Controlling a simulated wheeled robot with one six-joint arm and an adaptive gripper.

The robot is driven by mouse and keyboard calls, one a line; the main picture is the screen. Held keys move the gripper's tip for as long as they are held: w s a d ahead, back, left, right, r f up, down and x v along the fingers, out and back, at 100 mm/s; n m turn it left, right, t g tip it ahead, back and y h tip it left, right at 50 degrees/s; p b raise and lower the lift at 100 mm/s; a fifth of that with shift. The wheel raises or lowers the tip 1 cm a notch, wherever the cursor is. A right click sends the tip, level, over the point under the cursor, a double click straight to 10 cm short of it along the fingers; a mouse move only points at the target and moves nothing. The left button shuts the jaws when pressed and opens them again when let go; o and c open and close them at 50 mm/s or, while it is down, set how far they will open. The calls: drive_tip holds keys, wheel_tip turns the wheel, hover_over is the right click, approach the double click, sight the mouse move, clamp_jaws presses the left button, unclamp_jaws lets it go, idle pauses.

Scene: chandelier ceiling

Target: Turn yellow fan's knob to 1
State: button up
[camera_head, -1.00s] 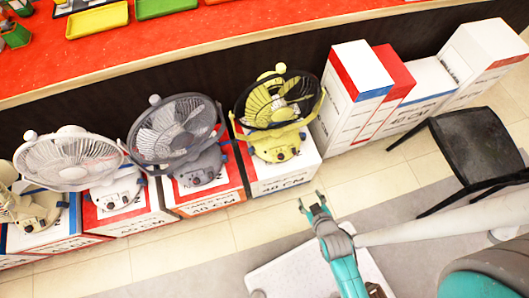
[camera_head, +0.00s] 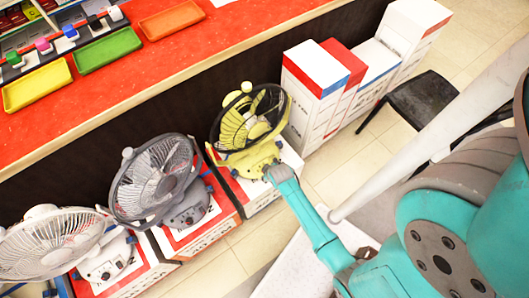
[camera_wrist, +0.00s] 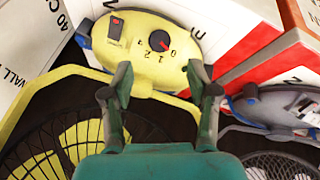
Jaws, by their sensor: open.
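The yellow fan (camera_head: 246,125) stands on a box, with its yellow base (camera_head: 250,158) facing me. In the wrist view its base panel (camera_wrist: 190,42) appears upside down, with a dark round knob (camera_wrist: 158,40) bearing a red mark. Digits are printed around the knob; the red mark seems to point toward the 0 side. My gripper (camera_wrist: 165,88) is open and empty, its two fingers spread just short of the knob with a gap between. In the head view my gripper (camera_head: 275,172) is at the front of the yellow base, and the knob is hidden there.
A grey fan (camera_head: 158,180) and a white fan (camera_head: 55,245) stand on boxes to the left. White and red boxes (camera_head: 318,70) stand to the right, near a black chair (camera_head: 415,100). A red counter (camera_head: 130,75) with trays runs behind.

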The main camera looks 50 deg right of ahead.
drive_tip(key=shift+x, duration=4)
clamp_jaws()
